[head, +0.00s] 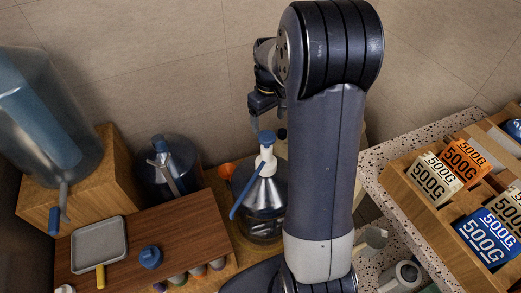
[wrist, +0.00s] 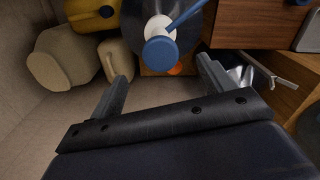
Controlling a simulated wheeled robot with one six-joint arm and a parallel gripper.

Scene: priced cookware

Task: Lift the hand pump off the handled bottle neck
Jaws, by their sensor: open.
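The hand pump (head: 267,152) has a blue top, a white collar and a long blue spout slanting down to the left. It sits on the neck of a clear, dark-looking bottle (head: 262,205), upright. My gripper (head: 259,108) is just above the pump in the head view, partly behind my arm. In the wrist view my open gripper (wrist: 162,70) has one finger to each side below the blue pump top (wrist: 160,52), with nothing held. The bottle (wrist: 145,14) shows beneath the pump there. The bottle's handle cannot be made out.
A second bottle (head: 158,185) with a metal spout stands left of the pump bottle. A large jug (head: 60,130) stands on a wooden block. A wooden board (head: 185,240) holds a grey tray (head: 99,245) and a blue knob (head: 151,257). Price tags (head: 465,160) stand at right.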

